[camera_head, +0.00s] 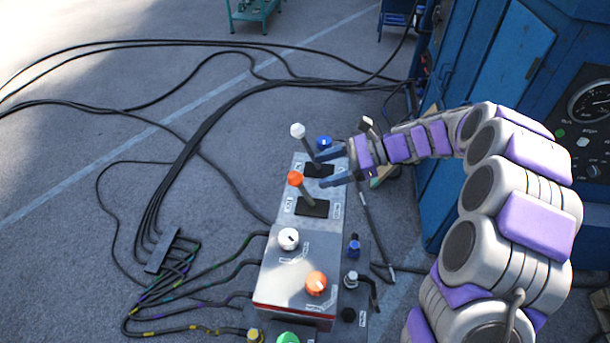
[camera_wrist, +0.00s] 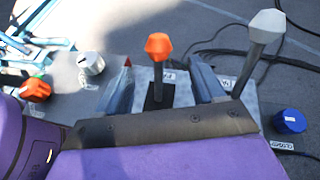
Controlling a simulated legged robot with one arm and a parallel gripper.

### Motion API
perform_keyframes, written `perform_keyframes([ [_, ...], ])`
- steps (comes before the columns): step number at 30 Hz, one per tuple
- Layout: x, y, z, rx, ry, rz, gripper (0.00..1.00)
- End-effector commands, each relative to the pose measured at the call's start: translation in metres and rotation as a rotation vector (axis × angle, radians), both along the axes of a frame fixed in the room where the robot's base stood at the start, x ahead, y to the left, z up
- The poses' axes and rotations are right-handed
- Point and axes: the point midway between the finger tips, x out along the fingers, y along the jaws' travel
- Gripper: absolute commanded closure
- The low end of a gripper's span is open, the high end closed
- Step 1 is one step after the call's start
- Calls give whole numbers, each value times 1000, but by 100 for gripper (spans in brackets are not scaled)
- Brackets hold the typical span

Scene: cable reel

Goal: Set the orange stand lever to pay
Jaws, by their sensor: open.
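The orange stand lever (camera_head: 297,181) rises from a black slot on the grey control stand (camera_head: 281,249), its knob tilted toward the upper left in the head view. In the wrist view the orange lever (camera_wrist: 158,50) stands between the two fingers of my gripper (camera_wrist: 165,85), with a gap on each side. My gripper also shows in the head view (camera_head: 328,168), open, reaching in from the right around the upper part of the stand. The lever's labels are too small to read.
A white-knobbed lever (camera_head: 299,132) stands just behind the orange one, close to my gripper. White (camera_head: 288,239) and orange (camera_head: 316,283) knobs sit on the nearer panel, and a blue knob (camera_head: 323,142) at the far end. Cables lie left; a blue machine (camera_head: 470,130) stands right.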

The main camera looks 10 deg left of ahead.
Motion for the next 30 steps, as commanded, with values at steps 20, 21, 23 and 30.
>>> perform_keyframes([
  [20, 17, -59, 26, -4, 0, 0, 31],
  [21, 17, -59, 26, -4, 0, 0, 31],
  [23, 17, -59, 26, -4, 0, 0, 31],
  [30, 16, -58, 26, -5, -2, 2, 31],
])
